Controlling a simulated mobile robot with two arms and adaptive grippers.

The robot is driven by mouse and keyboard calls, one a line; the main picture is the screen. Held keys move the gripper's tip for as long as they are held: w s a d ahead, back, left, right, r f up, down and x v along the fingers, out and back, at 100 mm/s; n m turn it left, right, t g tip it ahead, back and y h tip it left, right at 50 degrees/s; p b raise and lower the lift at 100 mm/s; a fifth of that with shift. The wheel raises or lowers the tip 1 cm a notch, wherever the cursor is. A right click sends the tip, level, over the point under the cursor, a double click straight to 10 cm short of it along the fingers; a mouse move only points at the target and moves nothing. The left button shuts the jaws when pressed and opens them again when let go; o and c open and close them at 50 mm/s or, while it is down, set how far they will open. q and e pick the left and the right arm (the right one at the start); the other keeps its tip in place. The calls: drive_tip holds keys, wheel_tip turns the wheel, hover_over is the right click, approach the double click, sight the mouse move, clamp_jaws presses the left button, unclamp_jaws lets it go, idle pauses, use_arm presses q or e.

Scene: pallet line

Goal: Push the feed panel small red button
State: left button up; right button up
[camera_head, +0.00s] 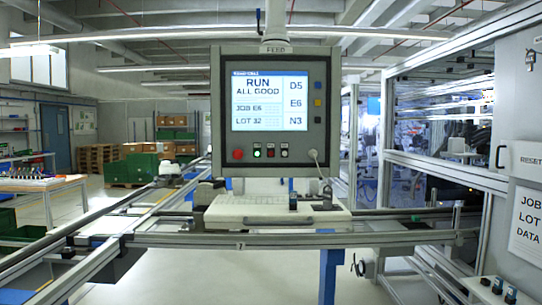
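The feed panel (220,120) is a grey box marked FEED on top. It hangs in the middle of the head view with its face towards me. Its lit screen (269,101) reads RUN, ALL GOOD, JOB E6, LOT 32. Below the screen is a row of controls. A large round red button (238,154) is at the left end. To its right are a lit green control (257,151), a small red button (270,152) and another small dark control (284,152). Nothing covers the small red button. Neither of my grippers is in view.
A white machine block (270,216) and metal rails (300,240) lie below the panel. A framed machine (430,130) and a grey cabinet (520,100) marked RESET stand at the right. A workbench (40,184) stands at the left. The space directly before the panel looks clear.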

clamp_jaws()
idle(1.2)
